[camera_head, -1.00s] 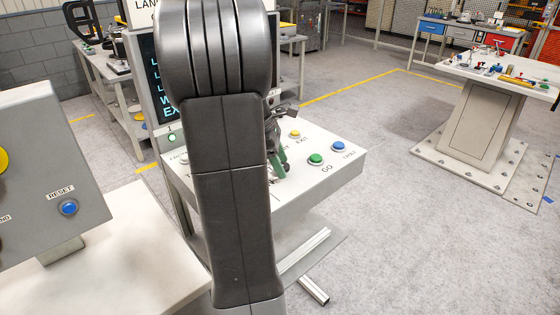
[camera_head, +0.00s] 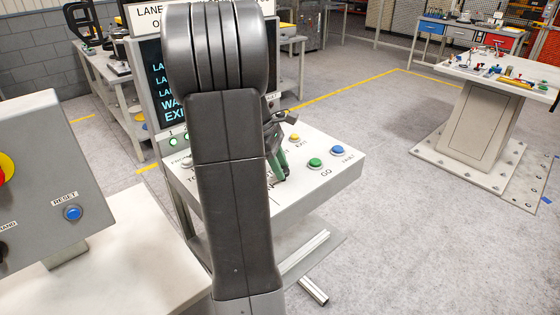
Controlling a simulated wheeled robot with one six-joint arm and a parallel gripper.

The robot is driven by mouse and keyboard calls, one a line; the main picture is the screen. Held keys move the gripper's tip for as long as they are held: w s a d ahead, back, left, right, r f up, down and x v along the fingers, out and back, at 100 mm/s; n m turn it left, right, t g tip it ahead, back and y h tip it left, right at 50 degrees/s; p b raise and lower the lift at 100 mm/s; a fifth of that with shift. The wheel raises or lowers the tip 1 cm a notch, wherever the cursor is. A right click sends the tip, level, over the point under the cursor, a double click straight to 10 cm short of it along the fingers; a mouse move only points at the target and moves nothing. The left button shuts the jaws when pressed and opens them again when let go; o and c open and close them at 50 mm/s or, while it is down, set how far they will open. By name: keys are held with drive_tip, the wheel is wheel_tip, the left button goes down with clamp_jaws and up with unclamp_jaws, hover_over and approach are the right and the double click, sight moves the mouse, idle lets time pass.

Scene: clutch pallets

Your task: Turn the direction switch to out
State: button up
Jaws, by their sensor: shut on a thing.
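The control panel (camera_head: 328,182) is a pale sloped box with labelled buttons, standing ahead of me. My arm crosses the middle of the view and hides much of its left half. My gripper (camera_head: 282,172) is partly visible just right of the arm, pointing down at the panel, with green fingers. It is shut at the panel's surface, left of the green GO button (camera_head: 315,163). What it grips is hidden by the fingers and arm; the direction switch cannot be made out, nor which way it points.
A yellow EXIT button (camera_head: 294,138) and a blue FAULT button (camera_head: 337,150) are near the gripper. A dark screen (camera_head: 170,85) stands behind the panel. A grey box with a blue RESET button (camera_head: 72,213) is at left. Open floor lies to the right.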

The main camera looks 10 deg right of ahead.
drive_tip(key=m+p, duration=0.1)
drive_tip(key=m+g+p, duration=0.1)
drive_tip(key=m, duration=0.1)
drive_tip(key=m+p, duration=0.1)
drive_tip(key=shift+w+d+r+g+y+p, duration=0.1)
drive_tip(key=shift+w+r+g+y+p, duration=0.1)
drive_tip(key=shift+r+g+y+p, duration=0.1)
drive_tip(key=m+y+p, duration=0.1)
drive_tip(key=m, duration=0.2)
drive_tip(key=m+g+y+p, duration=0.1)
drive_tip(key=m, duration=0.1)
drive_tip(key=shift+w+d+f+m+p, duration=0.1)
drive_tip(key=shift+d+f+m+p, duration=0.1)
drive_tip(key=shift+m+p, duration=0.2)
drive_tip(key=o, duration=1)
drive_tip(key=shift+c, duration=0.2)
drive_tip(key=b+v, duration=0.1)
drive_tip(key=v, duration=1.2)
drive_tip(key=shift+w+r, duration=0.2)
drive_tip(key=shift+r, duration=0.1)
drive_tip(key=shift+a, duration=0.1)
drive_tip(key=p+x, duration=0.1)
drive_tip(key=x, duration=1.3)
